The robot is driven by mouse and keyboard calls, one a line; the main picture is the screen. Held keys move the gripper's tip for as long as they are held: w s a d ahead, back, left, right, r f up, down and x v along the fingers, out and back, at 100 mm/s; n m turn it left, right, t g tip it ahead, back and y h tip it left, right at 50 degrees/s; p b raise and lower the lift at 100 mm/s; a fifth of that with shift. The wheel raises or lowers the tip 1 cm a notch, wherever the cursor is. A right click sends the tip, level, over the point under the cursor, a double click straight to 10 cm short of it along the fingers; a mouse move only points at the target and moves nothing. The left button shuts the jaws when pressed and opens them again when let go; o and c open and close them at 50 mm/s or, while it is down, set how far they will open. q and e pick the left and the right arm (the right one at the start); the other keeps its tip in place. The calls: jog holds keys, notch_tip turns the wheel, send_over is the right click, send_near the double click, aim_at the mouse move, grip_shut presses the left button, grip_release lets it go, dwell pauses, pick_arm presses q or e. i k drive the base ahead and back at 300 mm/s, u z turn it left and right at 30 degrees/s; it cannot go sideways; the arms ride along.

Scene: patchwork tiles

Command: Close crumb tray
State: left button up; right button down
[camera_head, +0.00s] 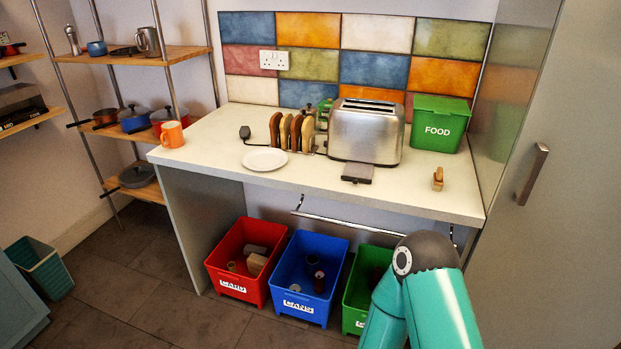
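The toaster (366,132) is silver and stands on the white counter, towards its back right. Its dark crumb tray (358,173) sticks out at the front of the toaster base, over the counter top. A teal arm of mine, with a dark joint, rises at the bottom right, below and in front of the counter. Neither of my grippers is in view. Nothing touches the crumb tray.
A rail (350,223) runs below the front edge, above red, blue and green crates.

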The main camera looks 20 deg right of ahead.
aim_at(356, 172)
jog(key=u, duration=0.1)
jog(key=i, duration=0.9)
jog(key=z, duration=0.45)
